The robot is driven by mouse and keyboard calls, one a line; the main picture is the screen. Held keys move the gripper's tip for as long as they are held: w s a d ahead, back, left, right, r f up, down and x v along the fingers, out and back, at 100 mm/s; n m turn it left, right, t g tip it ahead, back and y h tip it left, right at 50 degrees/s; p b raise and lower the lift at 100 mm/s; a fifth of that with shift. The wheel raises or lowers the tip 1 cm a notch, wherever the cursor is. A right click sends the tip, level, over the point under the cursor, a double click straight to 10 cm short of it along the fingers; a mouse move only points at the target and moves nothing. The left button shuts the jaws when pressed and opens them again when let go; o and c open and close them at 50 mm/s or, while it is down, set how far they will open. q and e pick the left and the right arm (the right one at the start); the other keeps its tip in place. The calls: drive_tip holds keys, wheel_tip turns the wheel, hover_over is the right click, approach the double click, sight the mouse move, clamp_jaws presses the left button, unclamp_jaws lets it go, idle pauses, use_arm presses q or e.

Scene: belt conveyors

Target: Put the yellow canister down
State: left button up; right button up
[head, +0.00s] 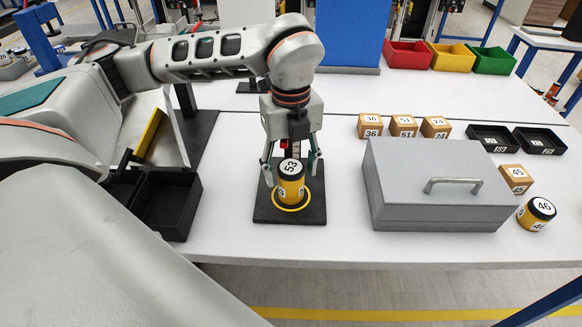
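A yellow canister with black bands and a white top label "53" (291,182) stands upright on a black square pad (263,210), within the pad's yellow ring (291,208). My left gripper (291,174) points down over it from above and behind. Its two fingers are spread on either side of the canister, with a narrow gap seeming to show at each side. A similar canister labelled "46" (536,214) stands at the right front of the table. My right gripper is out of view.
A grey box with a handle (440,190) stands right of the pad. Small cardboard boxes (403,126) and black trays (540,140) lie behind it. A black bin (166,203) is to the left. Red, yellow and green bins (453,57) stand at the back. White table is free between pad and grey box.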

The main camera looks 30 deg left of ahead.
use_arm(q)
wheel_tip(320, 180, up, 12)
drive_tip(key=shift+r, duration=0.2)
idle(0.5)
drive_tip(key=shift+s, duration=0.1)
idle(0.4)
